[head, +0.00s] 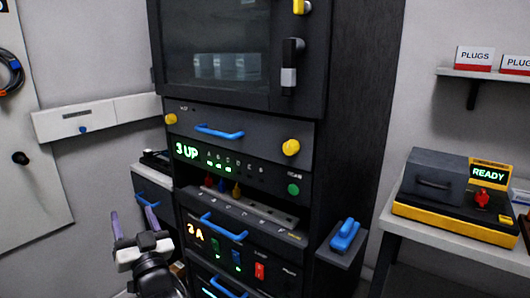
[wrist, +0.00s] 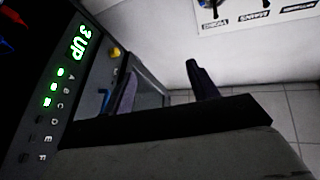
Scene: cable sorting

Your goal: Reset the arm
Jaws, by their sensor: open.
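My gripper (head: 133,226) is in the lower left of the head view, in front of the left side of the dark rack cabinet (head: 350,100). Its two purple fingers point up and stand apart, with nothing visible between them. In the wrist view the fingers (wrist: 163,90) are also spread, with the dark palm across the lower part. The rack panel with the green "3 UP" display (head: 187,151) is to the right of my gripper in the head view. The same display shows tilted at the left of the wrist view (wrist: 83,42).
Blue handles (head: 222,227) stick out from the rack's drawers. A blue-handled item (head: 345,235) sits on a side ledge. At right, a yellow and black machine reading "READY" (head: 488,172) stands on a white table (head: 440,240). A white drawer shelf (head: 95,118) is on the left wall.

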